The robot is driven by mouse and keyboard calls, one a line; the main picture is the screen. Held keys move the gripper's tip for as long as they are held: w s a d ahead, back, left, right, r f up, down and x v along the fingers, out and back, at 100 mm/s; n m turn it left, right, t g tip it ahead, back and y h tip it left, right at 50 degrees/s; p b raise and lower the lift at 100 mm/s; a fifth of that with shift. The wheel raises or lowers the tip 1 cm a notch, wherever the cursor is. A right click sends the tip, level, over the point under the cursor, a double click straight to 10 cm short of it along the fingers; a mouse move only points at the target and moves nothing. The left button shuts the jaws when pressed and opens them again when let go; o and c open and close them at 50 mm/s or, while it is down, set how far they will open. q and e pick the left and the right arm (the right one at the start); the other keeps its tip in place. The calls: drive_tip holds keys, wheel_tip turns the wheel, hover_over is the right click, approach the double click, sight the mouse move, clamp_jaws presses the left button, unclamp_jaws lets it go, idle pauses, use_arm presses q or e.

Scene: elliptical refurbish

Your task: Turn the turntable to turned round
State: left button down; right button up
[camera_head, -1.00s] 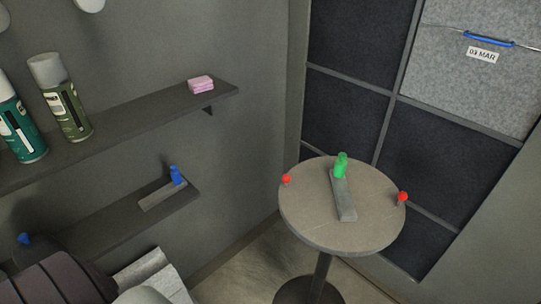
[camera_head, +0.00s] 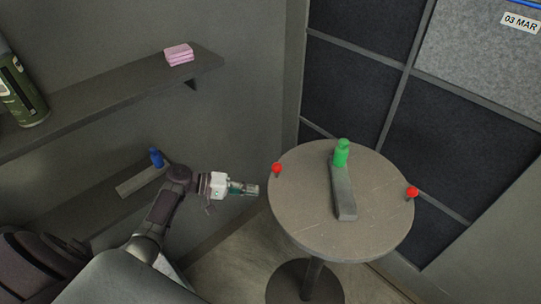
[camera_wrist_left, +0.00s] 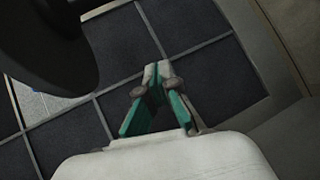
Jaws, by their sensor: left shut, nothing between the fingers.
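The round grey turntable (camera_head: 300,225) stands on a single post in front of the dark panelled wall. A red knob (camera_head: 277,168) sits on its left rim and another red knob (camera_head: 411,192) on its right rim. My left gripper (camera_head: 254,190) is shut and empty, just left of the turntable rim, a little below the left red knob. It also shows in the left wrist view (camera_wrist_left: 154,72), with the dark turntable edge (camera_wrist_left: 75,50) at upper left. My right gripper is not in view.
An upper shelf (camera_head: 110,98) holds pink folded cloths (camera_head: 179,54) and a green spray can (camera_head: 20,90). A lower shelf (camera_head: 105,210) carries a grey bar with a blue piece (camera_head: 156,158).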

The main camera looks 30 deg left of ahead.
use_arm(q)
wheel_tip(320, 180, up, 18)
drive_tip(key=a+m+h, duration=0.2)
drive_tip(key=m+h, duration=0.3)
drive_tip(key=h, duration=0.1)
drive_tip(key=s+p+x, duration=0.1)
drive_tip(key=p+x, duration=0.2)
drive_tip(key=x, duration=0.7)
drive_tip(key=s, duration=0.1)
drive_tip(key=s+f, duration=0.1)
drive_tip(key=s+p, duration=0.1)
drive_tip(key=shift+s+d+f, duration=0.2)
drive_tip(key=shift+s+f, duration=0.1)
